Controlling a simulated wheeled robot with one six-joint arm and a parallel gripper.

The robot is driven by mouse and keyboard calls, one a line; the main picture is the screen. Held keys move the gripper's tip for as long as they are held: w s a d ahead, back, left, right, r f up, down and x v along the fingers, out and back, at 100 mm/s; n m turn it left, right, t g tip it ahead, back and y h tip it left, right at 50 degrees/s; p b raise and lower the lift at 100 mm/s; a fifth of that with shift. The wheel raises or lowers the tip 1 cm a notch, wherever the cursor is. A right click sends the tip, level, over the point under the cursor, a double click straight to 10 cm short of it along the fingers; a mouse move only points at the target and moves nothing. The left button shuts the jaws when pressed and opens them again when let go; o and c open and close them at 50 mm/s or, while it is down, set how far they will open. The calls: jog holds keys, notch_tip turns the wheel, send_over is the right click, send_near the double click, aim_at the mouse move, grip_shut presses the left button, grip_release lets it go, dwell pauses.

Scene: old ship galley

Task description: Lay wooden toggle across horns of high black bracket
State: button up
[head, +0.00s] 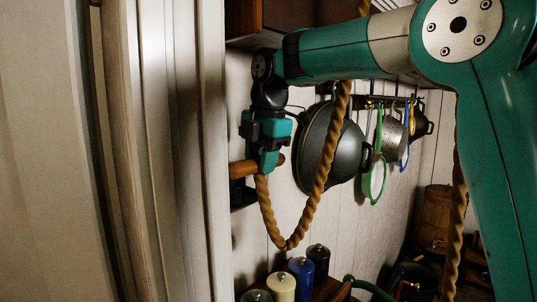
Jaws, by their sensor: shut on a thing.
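The wooden toggle (241,169) is a short brown rod lying roughly level, with a thick tan rope (265,208) hanging from it. My gripper (267,165) points down from above and is shut on the toggle near its middle, close to the white plank wall. The black bracket (241,196) shows as a dark shape on the wall just below the toggle. Its horns are mostly hidden behind the toggle and rope. I cannot tell whether the toggle touches them.
The rope loops down and back up past a large dark wok (325,150) on the wall. A colander (391,139) and a green-rimmed strainer (374,178) hang to the right. Several lidded canisters (301,273) stand below. A pale door frame (170,150) is close on the left.

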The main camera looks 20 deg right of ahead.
jog(key=w+a+f, duration=0.2)
jog(key=w+f, duration=0.2)
jog(key=w, duration=0.1)
jog(key=shift+w+a+f, duration=0.2)
jog(key=shift+f, duration=0.15)
dwell(0.3)
jog(key=shift+f, duration=0.15)
dwell(0.4)
jog(key=shift+d+f+b, duration=0.1)
jog(key=shift+f+b, duration=0.15)
jog(key=shift+b, duration=0.05)
jog(key=o, duration=1)
jog(key=shift+r, duration=0.1)
